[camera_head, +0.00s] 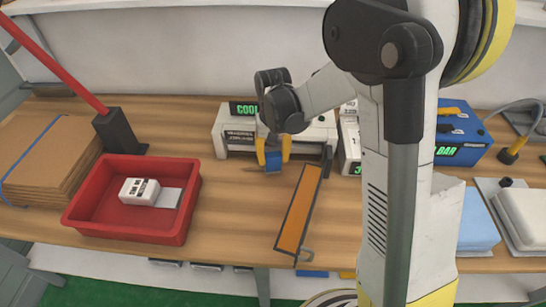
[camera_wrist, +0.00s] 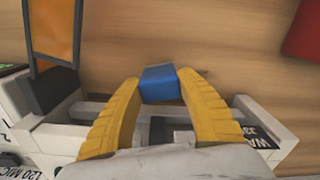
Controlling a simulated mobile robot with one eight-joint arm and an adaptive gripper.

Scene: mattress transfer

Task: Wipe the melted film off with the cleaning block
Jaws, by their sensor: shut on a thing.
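My gripper (camera_head: 273,158) is shut on a small blue block (camera_head: 273,160), which I take to be the cleaning block. In the wrist view the blue block (camera_wrist: 159,84) sits between the yellow fingertips (camera_wrist: 160,82). The white sealing machine (camera_head: 235,121) stands behind my gripper, with a green display (camera_head: 243,108) reading "COOL". In the wrist view its pale bar (camera_wrist: 93,111) runs below the block, partly hidden by my fingers. I cannot tell whether the block touches the machine. I cannot make out any melted film.
An orange panel with a dark frame (camera_head: 298,208) lies right of my gripper. A red tray (camera_head: 77,214) at left holds a labelled white box (camera_head: 139,191) and a pale card (camera_head: 168,197). Cardboard (camera_head: 35,160) is stacked far left. A blue device (camera_head: 461,137) stands at right. Bare wood (camera_head: 232,220) lies in front.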

